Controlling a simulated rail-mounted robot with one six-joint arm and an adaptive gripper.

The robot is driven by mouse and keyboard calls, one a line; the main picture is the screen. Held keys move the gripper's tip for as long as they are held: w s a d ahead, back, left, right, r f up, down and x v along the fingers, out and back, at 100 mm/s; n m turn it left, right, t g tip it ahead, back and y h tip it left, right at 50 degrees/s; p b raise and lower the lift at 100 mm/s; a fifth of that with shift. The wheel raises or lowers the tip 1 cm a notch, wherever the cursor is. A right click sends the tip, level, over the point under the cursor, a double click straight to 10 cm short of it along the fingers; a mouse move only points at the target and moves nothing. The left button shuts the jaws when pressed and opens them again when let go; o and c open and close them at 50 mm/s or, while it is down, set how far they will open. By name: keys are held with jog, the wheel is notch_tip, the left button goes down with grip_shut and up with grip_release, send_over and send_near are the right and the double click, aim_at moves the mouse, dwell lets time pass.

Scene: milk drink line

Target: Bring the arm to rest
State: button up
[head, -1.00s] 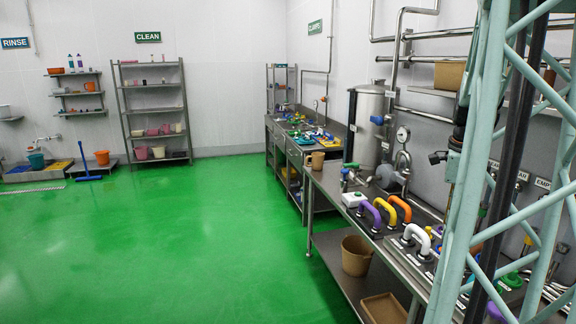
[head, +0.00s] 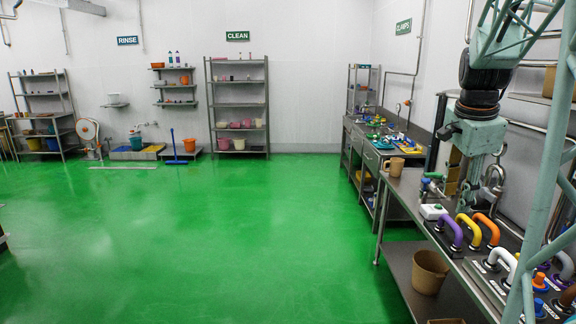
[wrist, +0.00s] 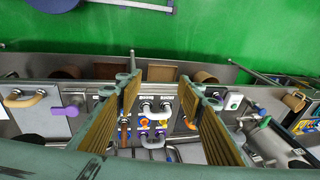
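My arm comes down from the upper right of the head view, with its lattice links at the top and a dark joint under them. My gripper (head: 468,187) hangs over the steel bench (head: 400,255), partly blended with the valve and pipe fittings behind it. In the wrist view my gripper (wrist: 160,85) shows two ribbed tan fingers spread well apart. It is open, with nothing between the fingers. Below them lie the bench top and a panel of clamp handles.
Purple (head: 452,231), yellow (head: 470,227) and orange (head: 488,226) handles stand on the bench near my gripper. A brown bucket (head: 429,272) is on its lower shelf. A brown jug (head: 397,166) stands at the far end. The green floor (head: 230,230) is wide and clear.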

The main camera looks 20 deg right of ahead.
jog(key=w+a+r+n+t, duration=0.1)
jog(key=w+a+r+n, duration=0.3)
jog(key=w+a, duration=0.3)
jog(key=w+a+r+n+t, duration=0.1)
jog(key=w+a+r+n, duration=0.35)
jog(key=a, duration=0.45)
jog(key=a+r+n, duration=0.3)
jog(key=a+n, duration=0.1)
jog(key=a, duration=0.9)
jog(key=s+a+f+n+y, duration=0.1)
jog(key=s+a+f+n, duration=0.2)
jog(key=s+a, duration=0.4)
jog(key=s+a+f+n+b, duration=0.1)
jog(key=s+a+f+n, duration=0.3)
jog(key=s, duration=0.8)
jog(key=s+a+f+n+y, duration=0.1)
jog(key=s+a+f+n, duration=0.2)
jog(key=s+a, duration=0.6)
jog(key=shift+s+a+f+y, duration=0.3)
jog(key=shift+f, duration=0.35)
